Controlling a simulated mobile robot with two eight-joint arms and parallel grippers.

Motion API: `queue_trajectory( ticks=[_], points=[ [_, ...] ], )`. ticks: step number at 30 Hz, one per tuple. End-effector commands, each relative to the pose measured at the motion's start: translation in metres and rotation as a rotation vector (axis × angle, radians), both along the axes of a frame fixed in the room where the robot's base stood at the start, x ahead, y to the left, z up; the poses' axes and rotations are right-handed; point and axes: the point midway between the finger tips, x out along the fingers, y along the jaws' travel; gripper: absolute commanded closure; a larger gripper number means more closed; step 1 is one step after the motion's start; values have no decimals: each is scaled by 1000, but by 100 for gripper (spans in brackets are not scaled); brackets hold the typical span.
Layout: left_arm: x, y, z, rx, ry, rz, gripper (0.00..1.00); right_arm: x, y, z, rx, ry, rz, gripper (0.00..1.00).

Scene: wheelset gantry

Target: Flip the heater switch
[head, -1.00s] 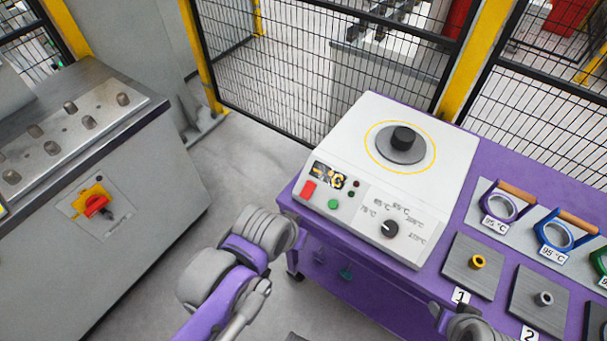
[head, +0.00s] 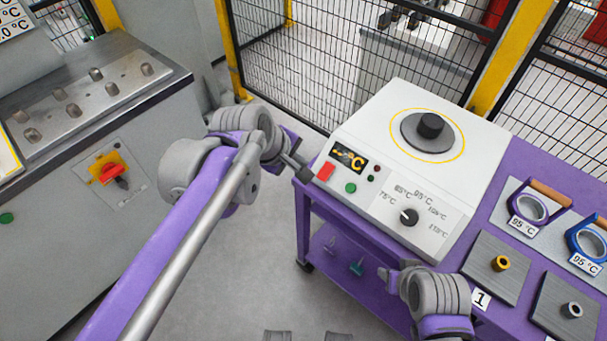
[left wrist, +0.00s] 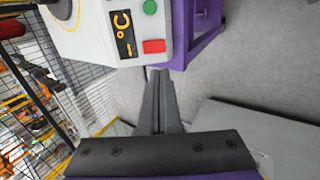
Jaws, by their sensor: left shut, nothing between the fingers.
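The white heater (head: 375,215) stands on the purple cart. On its front left is a red switch (head: 326,171), beside a green button (head: 350,188) and under a display with yellow signs. My left gripper (head: 306,174) is shut and empty, its tips just left of the red switch. In the left wrist view the shut fingers (left wrist: 160,74) point at the heater's edge, with the red switch (left wrist: 154,46) just beyond the tips. A small gap seems to lie between them. My right gripper (head: 388,276) is partly in view in front of the cart; its fingers are unclear.
A temperature dial (head: 409,216) sits on the heater's front. On the purple cart (head: 480,245) to the right are ring holders and numbered plates. A grey cabinet (head: 90,150) with an orange-red switch is at the left. Black mesh fencing (head: 310,60) runs behind. The floor between is clear.

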Motion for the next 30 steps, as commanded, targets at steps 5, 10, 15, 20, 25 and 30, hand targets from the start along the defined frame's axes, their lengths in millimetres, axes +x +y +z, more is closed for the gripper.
queue_trajectory(
  ticks=[5, 10, 15, 20, 25, 30],
  points=[
    [0, 0, 0, -3, 1, 2, 100, 0, 0, 0, 0, 0, 0, 50],
    [1, -1, -1, 0, 0, 1, 100, 0, 0, 0, 0, 0, 0, 50],
    [8, -5, -14, -1, 0, -1, 100, 0, 0, -2, 0, 1, 0, 50],
    [21, -15, -41, -1, 0, -1, 100, -1, 0, -7, 0, 2, 0, 50],
    [37, -27, -73, 0, 0, -1, 100, -2, 0, -12, 0, 4, 0, 50],
    [50, -36, -99, -1, 0, -1, 100, -2, 0, -15, 0, 5, 0, 50]
  ],
)
